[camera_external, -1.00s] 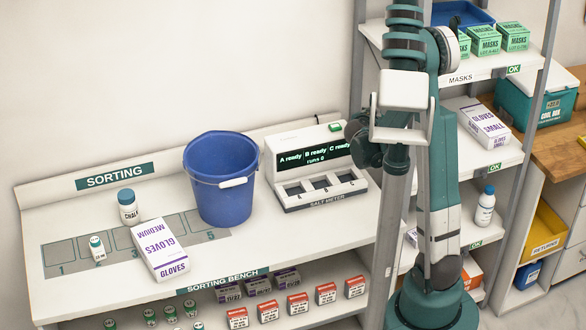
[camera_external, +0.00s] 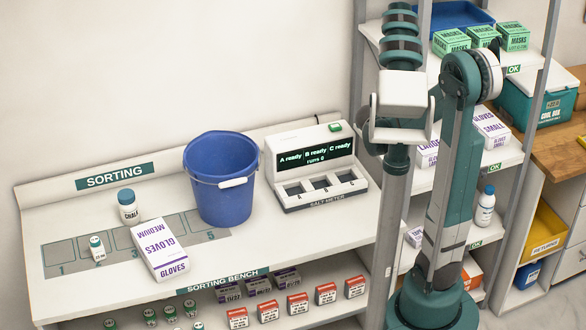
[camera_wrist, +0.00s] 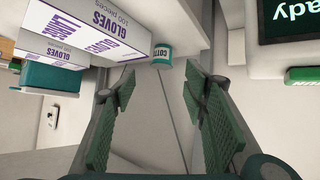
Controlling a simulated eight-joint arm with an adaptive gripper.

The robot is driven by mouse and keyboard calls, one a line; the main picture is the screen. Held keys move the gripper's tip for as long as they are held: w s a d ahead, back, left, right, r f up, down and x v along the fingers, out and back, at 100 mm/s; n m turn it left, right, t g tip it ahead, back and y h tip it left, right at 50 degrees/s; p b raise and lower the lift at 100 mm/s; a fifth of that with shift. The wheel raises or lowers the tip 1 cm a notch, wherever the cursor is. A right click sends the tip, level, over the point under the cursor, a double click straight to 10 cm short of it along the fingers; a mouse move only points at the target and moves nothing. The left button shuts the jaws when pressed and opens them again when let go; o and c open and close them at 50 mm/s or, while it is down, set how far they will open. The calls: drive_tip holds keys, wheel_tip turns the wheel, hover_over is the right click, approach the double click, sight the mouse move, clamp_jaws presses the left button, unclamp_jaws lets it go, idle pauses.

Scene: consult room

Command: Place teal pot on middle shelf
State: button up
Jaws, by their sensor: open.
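A small teal pot with a white label starting "COTT" (camera_wrist: 163,54) shows in the wrist view, beyond my fingers and beside a gloves box. I cannot make it out in the external view, where my arm covers part of the rack. My gripper (camera_wrist: 160,80) is open, with nothing between its green pads; the pot is past the fingertips, apart from them. In the external view my gripper is hidden behind my arm. The rack shelf with gloves boxes (camera_external: 510,157) lies below the masks shelf and above the shelf with a white bottle.
Large gloves (camera_external: 428,154) and small gloves (camera_external: 491,130) boxes occupy the gloves shelf. The salt meter (camera_external: 318,168) and blue bucket (camera_external: 220,180) stand on the sorting bench, left of my arm. A rack post (camera_external: 398,215) is close to my arm.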

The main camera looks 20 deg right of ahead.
drive_tip(key=s+a+r+n+y, duration=0.1)
drive_tip(key=s+a+n+y, duration=0.1)
drive_tip(key=s+a, duration=0.3)
drive_tip(key=s+a+r+n+y, duration=0.1)
drive_tip(key=s+a, duration=0.4)
drive_tip(key=s, duration=0.6)
drive_tip(key=s+a+r+n+g+y, duration=0.1)
drive_tip(key=s+a+n+y, duration=0.2)
drive_tip(key=s, duration=0.6)
drive_tip(key=shift+a+r+n+y, duration=0.3)
drive_tip(key=shift+a+r+y, duration=0.15)
drive_tip(key=shift+a, duration=0.75)
